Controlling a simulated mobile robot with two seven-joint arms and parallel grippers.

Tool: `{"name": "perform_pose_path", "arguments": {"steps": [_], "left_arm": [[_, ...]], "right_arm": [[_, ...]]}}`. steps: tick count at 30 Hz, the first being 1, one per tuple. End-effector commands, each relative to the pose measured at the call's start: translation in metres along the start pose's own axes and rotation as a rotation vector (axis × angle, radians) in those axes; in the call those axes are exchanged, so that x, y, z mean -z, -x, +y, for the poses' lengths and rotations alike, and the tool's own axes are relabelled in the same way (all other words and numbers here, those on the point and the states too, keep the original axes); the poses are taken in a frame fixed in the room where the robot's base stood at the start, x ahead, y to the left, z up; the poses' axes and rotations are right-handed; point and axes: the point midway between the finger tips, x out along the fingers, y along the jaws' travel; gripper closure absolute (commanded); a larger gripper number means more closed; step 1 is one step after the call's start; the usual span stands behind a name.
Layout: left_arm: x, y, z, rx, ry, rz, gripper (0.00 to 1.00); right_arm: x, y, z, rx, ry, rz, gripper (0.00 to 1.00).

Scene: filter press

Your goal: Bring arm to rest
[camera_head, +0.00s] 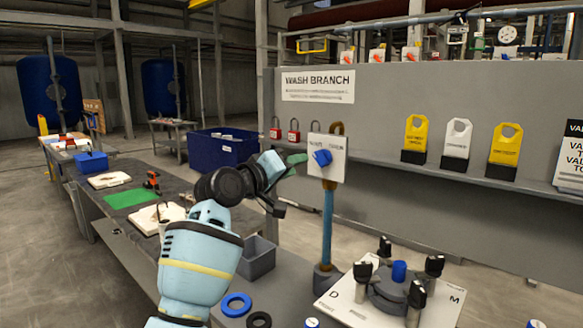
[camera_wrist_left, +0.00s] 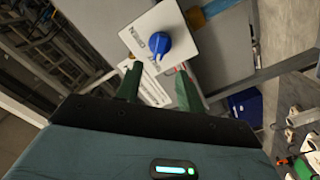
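My left arm reaches in from the lower left in the head view. My left gripper (camera_head: 290,163) is raised at mid-picture, close to a white plate (camera_head: 337,165) with a blue knob (camera_head: 322,157). In the left wrist view, the two green fingers of the left gripper (camera_wrist_left: 158,88) stand apart with nothing held between them. The blue knob (camera_wrist_left: 159,43) shows beyond the fingertips, and the fingers appear clear of it. How far they are from the plate is hard to tell. My right gripper is in neither view.
The plate stands on a blue pipe (camera_head: 327,222) above the bench. A grey bin (camera_head: 257,258), a blue ring (camera_head: 236,304) and a clamp fixture (camera_head: 398,285) sit nearby. A grey wall panel (camera_head: 390,110) with hanging tags stands behind. Open floor (camera_head: 270,206) shows behind the bench.

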Motion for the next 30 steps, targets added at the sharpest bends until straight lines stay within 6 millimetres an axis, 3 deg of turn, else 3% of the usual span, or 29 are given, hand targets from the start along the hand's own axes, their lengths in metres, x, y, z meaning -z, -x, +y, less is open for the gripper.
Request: {"name": "perform_pose_path", "arguments": {"steps": [8,11,14,20,24,30], "left_arm": [[-0.001,0.0,-0.001,0.001,0.0,0.0,0.62],[-0.009,0.001,-0.014,0.018,-0.001,-0.001,0.62],[-0.03,0.005,-0.048,0.062,-0.005,0.0,0.62],[-0.104,0.034,-0.147,0.201,-0.045,-0.005,0.62],[-0.16,0.066,-0.207,0.298,-0.09,-0.022,0.62],[-0.243,0.127,-0.274,0.423,-0.167,-0.069,0.62]], "right_arm": [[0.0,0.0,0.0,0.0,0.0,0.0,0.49],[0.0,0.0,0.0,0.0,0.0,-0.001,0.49],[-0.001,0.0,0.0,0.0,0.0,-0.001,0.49],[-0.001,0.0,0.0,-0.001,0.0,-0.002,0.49],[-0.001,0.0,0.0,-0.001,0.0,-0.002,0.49],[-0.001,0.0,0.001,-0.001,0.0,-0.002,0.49]]}}
